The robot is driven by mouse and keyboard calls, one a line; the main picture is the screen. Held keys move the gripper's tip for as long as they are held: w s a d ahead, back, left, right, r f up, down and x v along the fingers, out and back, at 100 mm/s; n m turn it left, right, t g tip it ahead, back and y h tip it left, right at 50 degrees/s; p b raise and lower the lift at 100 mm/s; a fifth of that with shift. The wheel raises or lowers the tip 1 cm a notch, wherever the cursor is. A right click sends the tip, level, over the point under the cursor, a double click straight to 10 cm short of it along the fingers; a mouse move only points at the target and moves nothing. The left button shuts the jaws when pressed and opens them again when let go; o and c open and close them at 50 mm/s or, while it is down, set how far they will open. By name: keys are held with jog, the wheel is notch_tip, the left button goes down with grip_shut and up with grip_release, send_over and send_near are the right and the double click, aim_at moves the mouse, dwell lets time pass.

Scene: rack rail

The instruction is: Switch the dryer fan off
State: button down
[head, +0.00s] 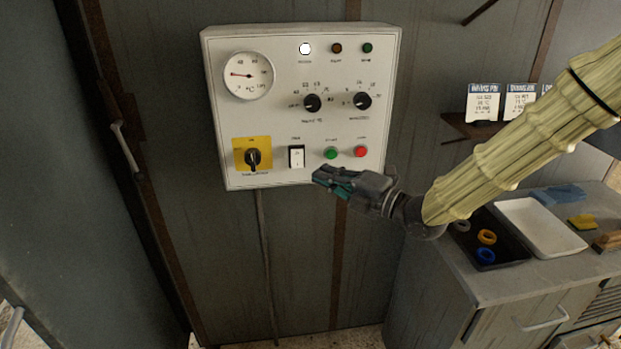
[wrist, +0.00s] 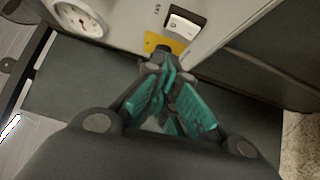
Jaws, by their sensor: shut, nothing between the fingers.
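The grey control box (head: 219,110) is mounted on the wall panel. Near its lower middle is a white rocker switch (head: 296,156) in a black frame, with a small label above that seems to read FAN. The rocker also shows at the top of the wrist view (wrist: 181,23); I cannot tell its position for sure. My gripper (head: 322,176) is shut and empty, with teal finger pads, just below and right of the rocker in the head view. In the wrist view its fingertips (wrist: 167,68) point toward the box, apart from the rocker.
A yellow plate with a black rotary switch (head: 252,156) is left of the rocker. Green (head: 330,153) and red (head: 360,151) buttons are right of it. Two black knobs, a round gauge (head: 248,76) and a lit white lamp (head: 305,48) sit above. A counter with trays stands right.

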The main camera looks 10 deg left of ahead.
jog(key=v, duration=0.2)
jog(key=b+v, duration=0.1)
jog(key=v, duration=0.1)
jog(key=shift+s+r, duration=0.2)
jog(key=shift+r, duration=0.2)
